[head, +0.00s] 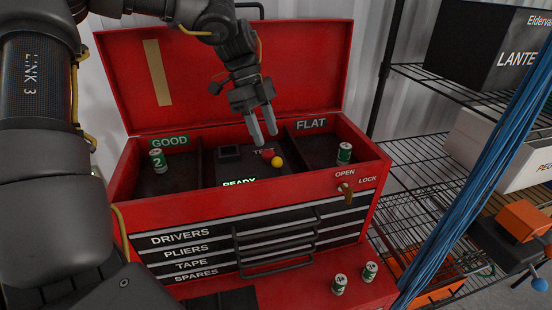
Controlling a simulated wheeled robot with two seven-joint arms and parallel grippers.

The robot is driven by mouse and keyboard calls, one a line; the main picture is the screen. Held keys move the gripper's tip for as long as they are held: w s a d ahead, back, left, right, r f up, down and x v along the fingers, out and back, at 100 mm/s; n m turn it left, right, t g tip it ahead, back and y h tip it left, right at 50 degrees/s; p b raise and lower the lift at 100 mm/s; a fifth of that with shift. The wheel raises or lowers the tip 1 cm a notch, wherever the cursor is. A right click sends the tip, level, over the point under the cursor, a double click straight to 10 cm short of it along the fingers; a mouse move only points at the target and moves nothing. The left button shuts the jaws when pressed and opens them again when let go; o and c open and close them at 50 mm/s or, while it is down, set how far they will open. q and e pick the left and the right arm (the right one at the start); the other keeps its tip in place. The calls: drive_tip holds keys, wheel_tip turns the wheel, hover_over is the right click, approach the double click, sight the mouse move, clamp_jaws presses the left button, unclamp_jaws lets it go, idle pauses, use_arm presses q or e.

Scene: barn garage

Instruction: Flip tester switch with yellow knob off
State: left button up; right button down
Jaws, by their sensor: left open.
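The tester sits in the middle compartment of a red toolbox (125,190) with its lid up. Its yellow knob (277,162) shows just right of a small red part (267,153). A label beside them is partly hidden by my fingers. A lit green READY sign (239,183) shows at the compartment's front. My left gripper (265,138) reaches down from above, its two fingers apart and empty. Its tips are just above and left of the yellow knob in the picture; I cannot tell whether they touch the red part. My right gripper is out of view.
Batteries stand in the GOOD compartment (158,161) and the FLAT compartment (345,153). Two more batteries (339,284) stand on the red surface in front. A brass key switch (346,192) marked OPEN and LOCK is on the front. Wire shelves and blue cables (470,180) are at right.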

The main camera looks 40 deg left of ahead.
sight(276, 158)
use_arm(q)
drive_tip(key=x, duration=0.2)
drive_tip(key=p+x, duration=0.1)
drive_tip(key=x, duration=0.2)
drive_tip(key=p+x, duration=0.1)
drive_tip(key=x, duration=0.1)
drive_tip(key=shift+w+f, duration=0.2)
drive_tip(key=shift+w, duration=0.05)
drive_tip(key=shift+s+d+f+p, duration=0.1)
drive_tip(key=shift+d+f+p, duration=0.3)
drive_tip(key=shift+f, duration=0.3)
drive_tip(key=shift+w, duration=0.2)
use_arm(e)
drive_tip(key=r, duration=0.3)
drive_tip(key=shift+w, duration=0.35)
use_arm(q)
drive_tip(key=shift+c, duration=0.5)
